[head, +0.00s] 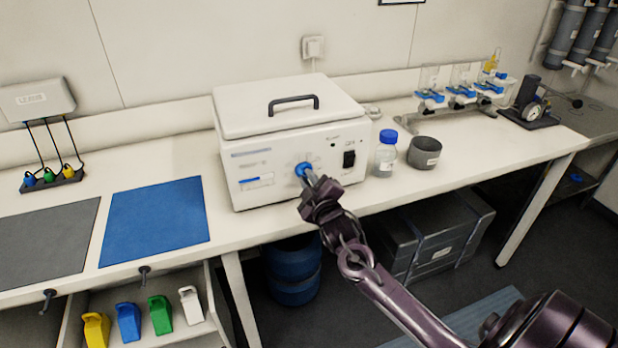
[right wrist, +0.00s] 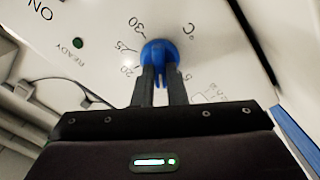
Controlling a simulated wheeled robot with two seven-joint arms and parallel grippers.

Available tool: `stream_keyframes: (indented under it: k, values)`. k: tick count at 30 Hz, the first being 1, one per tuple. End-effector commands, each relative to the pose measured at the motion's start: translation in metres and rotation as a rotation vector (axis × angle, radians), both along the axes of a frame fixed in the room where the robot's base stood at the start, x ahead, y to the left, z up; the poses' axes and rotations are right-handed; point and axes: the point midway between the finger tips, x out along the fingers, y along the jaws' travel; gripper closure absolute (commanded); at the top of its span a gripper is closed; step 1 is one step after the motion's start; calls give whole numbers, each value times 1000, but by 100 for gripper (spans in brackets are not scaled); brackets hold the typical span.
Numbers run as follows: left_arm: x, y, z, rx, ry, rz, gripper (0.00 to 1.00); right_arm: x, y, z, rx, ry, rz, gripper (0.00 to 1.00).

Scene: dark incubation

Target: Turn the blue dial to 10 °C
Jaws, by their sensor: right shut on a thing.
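The blue dial (head: 302,169) is on the front face of a white lidded box (head: 262,162) on the bench. My right gripper (head: 313,180) reaches it from the front and is shut on it. In the right wrist view the two dark fingers (right wrist: 160,82) pinch the blue dial (right wrist: 162,51). Marks 30, 25 and 20 show to the dial's left, 5 to its lower right, and °C to its right. The 10 mark and any pointer on the dial cannot be made out; the fingers cover part of the scale. My left gripper is not in view.
A black switch (head: 349,159) is right of the dial. A blue-capped bottle (head: 386,154) and a grey pot (head: 424,152) stand right of the box. A blue mat (head: 155,219) lies to its left. The bench's front edge runs below the box.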

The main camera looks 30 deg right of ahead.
Motion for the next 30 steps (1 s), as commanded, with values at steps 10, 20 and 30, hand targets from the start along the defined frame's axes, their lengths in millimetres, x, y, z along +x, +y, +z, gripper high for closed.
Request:
stream_keyframes:
  k: [10, 20, 30]
  values:
    - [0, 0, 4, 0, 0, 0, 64, 0, 0, 0, -124, 30, 0, 100]
    - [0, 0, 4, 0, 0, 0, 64, 0, 0, 0, -143, 34, 1, 100]
    - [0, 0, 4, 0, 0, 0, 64, 0, 1, -1, -141, 33, 1, 70]
